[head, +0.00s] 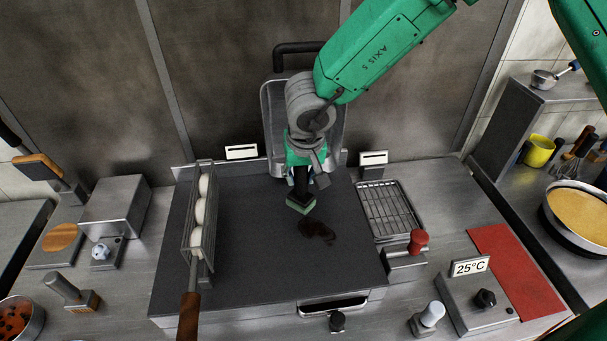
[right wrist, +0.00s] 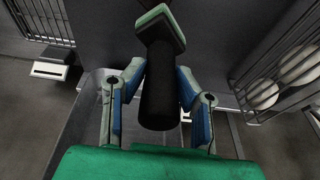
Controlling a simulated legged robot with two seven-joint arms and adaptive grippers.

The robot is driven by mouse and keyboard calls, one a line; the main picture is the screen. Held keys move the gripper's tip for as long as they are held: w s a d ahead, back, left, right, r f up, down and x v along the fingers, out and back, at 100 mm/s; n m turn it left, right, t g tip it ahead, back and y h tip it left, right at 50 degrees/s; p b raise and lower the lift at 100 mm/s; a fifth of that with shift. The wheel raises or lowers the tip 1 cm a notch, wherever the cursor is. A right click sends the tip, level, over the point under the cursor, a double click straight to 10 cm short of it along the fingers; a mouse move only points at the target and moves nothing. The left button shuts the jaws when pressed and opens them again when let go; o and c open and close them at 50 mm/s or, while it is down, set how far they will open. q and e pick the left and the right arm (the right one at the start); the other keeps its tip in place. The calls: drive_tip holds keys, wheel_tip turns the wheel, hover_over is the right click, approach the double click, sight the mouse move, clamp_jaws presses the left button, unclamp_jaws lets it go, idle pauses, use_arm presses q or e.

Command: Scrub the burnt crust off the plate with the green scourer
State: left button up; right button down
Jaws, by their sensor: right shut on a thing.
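The dark flat plate (head: 260,255) fills the middle of the head view. A dark brown burnt crust (head: 317,232) lies right of its centre. My right gripper (head: 303,181) is shut on the black handle of the green scourer (head: 300,204). The pad is just above and left of the crust in the picture; I cannot tell if it touches the plate. In the right wrist view the fingers (right wrist: 160,88) close around the handle, and the scourer pad (right wrist: 160,25) shows beyond it. My left gripper is not in view.
A wire basket (head: 201,222) holding white balls stands on the plate's left side, its wooden handle toward the front. A wire rack (head: 388,210) and a red-knobbed box (head: 408,258) flank the right edge. A 25°C display box (head: 478,295) stands farther right. The plate's front area is clear.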

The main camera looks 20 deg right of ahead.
sight(300, 193)
drive_tip(key=shift+a+f, duration=0.1)
drive_tip(key=shift+a, duration=0.25)
drive_tip(key=shift+a+f, duration=0.15)
drive_tip(key=shift+f, duration=0.2)
drive_tip(key=x, duration=0.2)
drive_tip(key=s+b+x, duration=0.1)
drive_tip(key=x, duration=0.1)
drive_tip(key=shift+r, duration=0.15)
drive_tip(key=shift+d+p, duration=0.4)
drive_tip(key=shift+d, duration=0.1)
drive_tip(key=shift+a+f, duration=0.2)
drive_tip(key=shift+a, duration=0.25)
drive_tip(key=shift+d+f, duration=0.25)
drive_tip(key=shift+d, duration=0.1)
drive_tip(key=shift+a+f, duration=0.2)
